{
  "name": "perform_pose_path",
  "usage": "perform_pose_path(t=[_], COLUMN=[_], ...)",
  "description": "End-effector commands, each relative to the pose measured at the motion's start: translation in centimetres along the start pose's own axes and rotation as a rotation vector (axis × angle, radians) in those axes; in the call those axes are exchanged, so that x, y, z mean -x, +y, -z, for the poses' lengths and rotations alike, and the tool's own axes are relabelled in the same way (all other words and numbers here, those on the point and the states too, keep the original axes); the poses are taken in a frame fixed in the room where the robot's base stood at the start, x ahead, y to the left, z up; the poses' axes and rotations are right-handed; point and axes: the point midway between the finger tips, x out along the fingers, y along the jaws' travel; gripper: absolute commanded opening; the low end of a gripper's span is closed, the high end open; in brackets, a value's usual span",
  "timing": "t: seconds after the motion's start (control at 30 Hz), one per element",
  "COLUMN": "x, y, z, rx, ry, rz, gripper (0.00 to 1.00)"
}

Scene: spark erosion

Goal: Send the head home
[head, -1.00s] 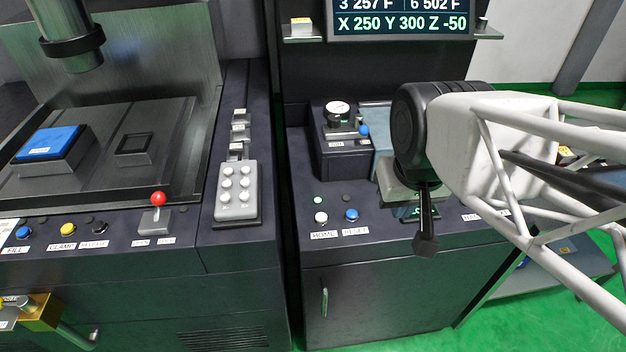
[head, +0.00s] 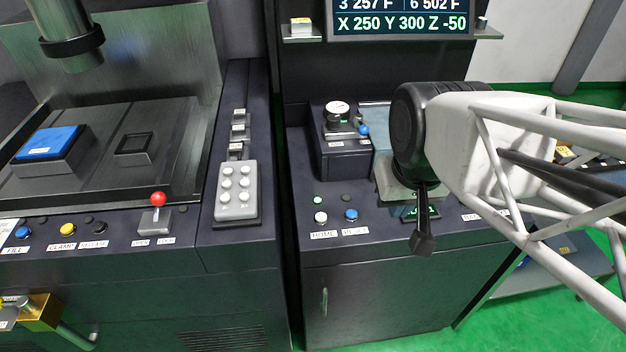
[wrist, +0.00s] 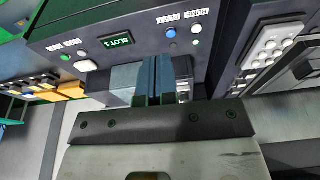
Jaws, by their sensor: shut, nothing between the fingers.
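The white HOME button (head: 320,217) sits on the front of the right cabinet top, above its HOME label (head: 323,235). It also shows in the wrist view (wrist: 197,28). A green lamp (head: 318,200) is lit behind it. My gripper (head: 422,243) is shut and empty, right of the HOME button and apart from it. In the wrist view the shut fingers (wrist: 157,62) are below and left of the button. The machine head (head: 72,42) hangs at the upper left. The screen (head: 402,22) reads X 250 Y 300 Z -50.
A blue RESET button (head: 351,215) lies just right of HOME, between it and my gripper. A raised dark box with a gauge (head: 338,108) stands behind them. A SLOT 1 display (wrist: 117,43) is near my fingers. A red-knobbed lever (head: 158,199) stands on the left cabinet.

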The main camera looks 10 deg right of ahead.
Motion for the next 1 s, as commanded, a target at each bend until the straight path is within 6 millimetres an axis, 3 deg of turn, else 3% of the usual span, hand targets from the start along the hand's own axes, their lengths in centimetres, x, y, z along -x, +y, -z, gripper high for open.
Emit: perform_pose_path(t=[0.37, 1.0], x=[-2.4, -8.7], y=[-2.9, -8.7], z=[2.1, 9.2], rx=[-0.181, -0.812], ry=[-0.011, -0.069], rz=[0.157, 0.515], gripper=[0.00, 0.00])
